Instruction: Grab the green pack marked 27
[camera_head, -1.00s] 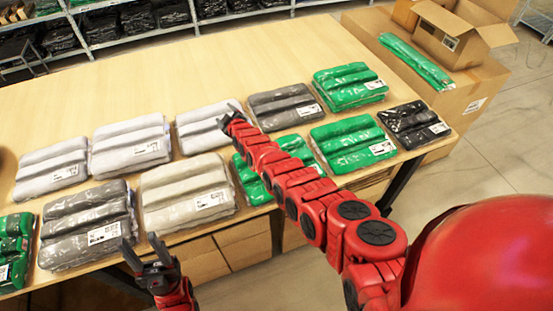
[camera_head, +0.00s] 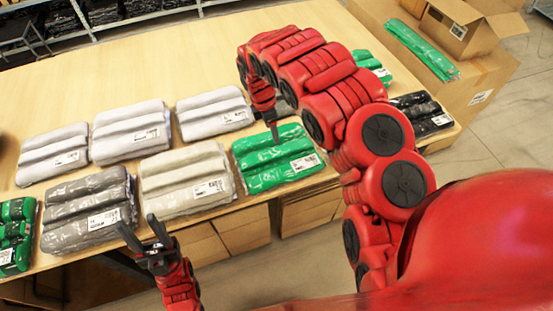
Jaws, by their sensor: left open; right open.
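A green plastic-wrapped pack (camera_head: 272,165) with a white label lies at the table's front edge, right of the beige pack. Its label is too small to read, so I cannot tell which pack is marked 27. My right gripper (camera_head: 273,132) points down over the back part of this pack, open and seen edge-on; I cannot tell whether it touches. Another green pack (camera_head: 14,238) lies at the far left edge. A third green pack (camera_head: 374,66) is mostly hidden behind my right arm. My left gripper (camera_head: 144,236) is open and empty, in front of the table edge.
A beige pack (camera_head: 186,181) and a dark grey pack (camera_head: 88,213) lie along the front, with light grey packs (camera_head: 131,131) behind. A black pack (camera_head: 420,113) lies at the right. Cardboard boxes (camera_head: 466,28) stand beyond. The table (camera_head: 165,62) is clear at the back.

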